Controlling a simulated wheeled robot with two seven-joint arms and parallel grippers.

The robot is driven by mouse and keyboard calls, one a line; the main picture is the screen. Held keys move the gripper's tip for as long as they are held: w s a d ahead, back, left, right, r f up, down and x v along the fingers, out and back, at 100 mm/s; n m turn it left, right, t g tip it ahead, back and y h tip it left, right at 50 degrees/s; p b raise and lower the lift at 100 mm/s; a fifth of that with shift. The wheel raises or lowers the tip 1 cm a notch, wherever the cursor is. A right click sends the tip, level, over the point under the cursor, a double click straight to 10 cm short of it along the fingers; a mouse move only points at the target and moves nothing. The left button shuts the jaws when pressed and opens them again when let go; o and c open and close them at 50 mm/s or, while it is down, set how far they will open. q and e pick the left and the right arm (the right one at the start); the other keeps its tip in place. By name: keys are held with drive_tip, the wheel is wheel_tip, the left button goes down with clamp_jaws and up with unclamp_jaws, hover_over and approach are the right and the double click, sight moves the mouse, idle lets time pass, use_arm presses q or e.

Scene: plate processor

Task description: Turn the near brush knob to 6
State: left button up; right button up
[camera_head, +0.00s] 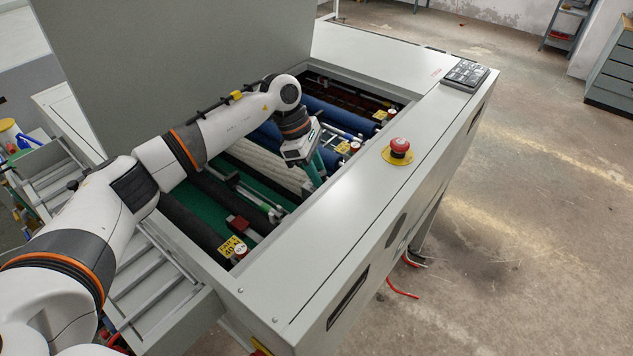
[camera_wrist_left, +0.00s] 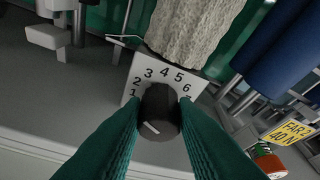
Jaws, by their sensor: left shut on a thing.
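In the left wrist view the brush knob (camera_wrist_left: 161,112) is a dark round knob with a short white mark low on its face. The two green fingers of my left gripper (camera_wrist_left: 160,116) are shut on the knob, one on each side. The number the white mark points to cannot be told. In the head view my left gripper (camera_head: 314,170) reaches down inside the machine's near wall, and the knob is hidden there. My right gripper is not in view.
A fluffy white roller (camera_wrist_left: 195,30) lies just behind the dial, with a blue roller (camera_wrist_left: 268,60) to its right. A red emergency button (camera_head: 399,148) stands on the machine's top rim.

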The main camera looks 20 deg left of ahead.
use_arm(q)
drive_tip(key=m+b, duration=0.2)
drive_tip(key=m+g+b, duration=0.1)
drive_tip(key=b, duration=0.1)
drive_tip(key=m+g+b, duration=0.1)
drive_tip(key=m+b, duration=0.1)
drive_tip(key=shift+w+d+f+m+y, duration=0.1)
drive_tip(key=shift+w+m+y, duration=0.15)
drive_tip(key=shift+m+y, duration=0.05)
drive_tip(key=shift+m+g+b, duration=0.3)
drive_tip(key=shift+m+b, duration=0.4)
drive_tip(key=shift+m, duration=0.2)
drive_tip(key=shift+d+m+y+b, duration=0.1)
drive_tip(key=shift+m+y+b, duration=0.35)
drive_tip(key=shift+m, duration=0.45)
drive_tip(key=shift+w+r+m+g+y, duration=0.15)
drive_tip(key=shift+m+g+y, duration=0.25)
drive_tip(key=shift+m, duration=0.5)
drive_tip(key=shift+d+r+m+g+y, duration=0.1)
drive_tip(key=shift+m+g+y, duration=0.25)
drive_tip(key=shift+m, duration=0.85)
drive_tip(key=shift+m+y, duration=0.4)
drive_tip(key=shift+m, duration=0.7)
